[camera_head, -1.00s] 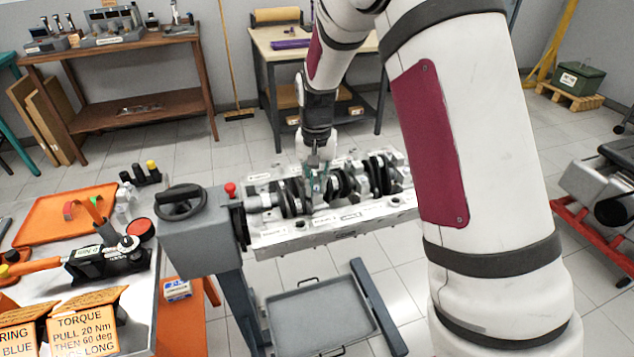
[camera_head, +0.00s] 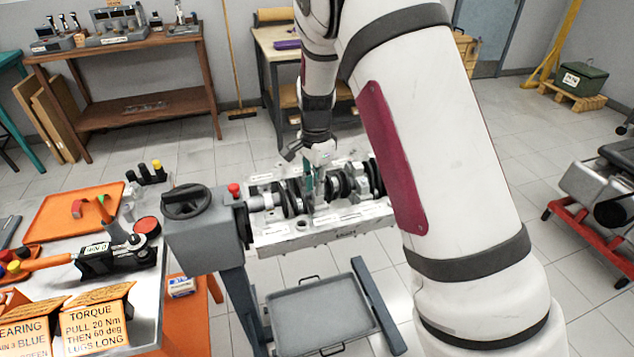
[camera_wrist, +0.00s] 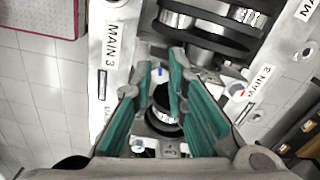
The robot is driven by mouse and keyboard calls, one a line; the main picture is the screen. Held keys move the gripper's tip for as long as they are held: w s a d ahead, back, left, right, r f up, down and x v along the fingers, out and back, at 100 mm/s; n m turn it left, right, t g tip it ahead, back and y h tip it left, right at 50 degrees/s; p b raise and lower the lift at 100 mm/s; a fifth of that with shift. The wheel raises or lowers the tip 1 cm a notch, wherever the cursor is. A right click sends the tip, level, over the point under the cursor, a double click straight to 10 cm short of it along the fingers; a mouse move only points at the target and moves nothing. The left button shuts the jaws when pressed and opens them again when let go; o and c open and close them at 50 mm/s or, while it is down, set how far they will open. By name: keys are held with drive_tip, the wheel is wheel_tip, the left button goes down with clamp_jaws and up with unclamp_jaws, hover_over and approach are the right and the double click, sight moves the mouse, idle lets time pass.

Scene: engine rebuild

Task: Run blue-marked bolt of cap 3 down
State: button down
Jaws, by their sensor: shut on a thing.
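The engine block (camera_head: 330,236) lies on the stand with its crankshaft (camera_head: 335,186) exposed. My gripper (camera_head: 310,192) points down into the middle of the block; it also shows in the wrist view (camera_wrist: 163,66) with teal fingers. The fingers are close together, straddling a small blue mark, which I take to be on the blue-marked bolt (camera_wrist: 160,71) of cap 3. The fingers hide most of the bolt, and its seating depth cannot be told. MAIN 3 labels (camera_wrist: 102,85) show on the rails to both sides.
A tool bench (camera_head: 150,300) with a torque wrench (camera_head: 112,258), an orange tray (camera_head: 75,212) and instruction cards stands at the left. The stand's handwheel (camera_head: 186,200) is beside the block. A grey drip tray (camera_head: 320,312) lies below. Dark crankshaft webs crowd the fingers.

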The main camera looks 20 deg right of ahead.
drive_tip(key=shift+r+m, duration=0.1)
drive_tip(key=shift+m, duration=1.2)
drive_tip(key=shift+w+p, duration=0.1)
drive_tip(key=shift+p, duration=0.2)
drive_tip(key=c, duration=1.8)
unclamp_jaws()
drive_tip(key=shift+c, duration=0.2)
wheel_tip(320, 180, up, 12)
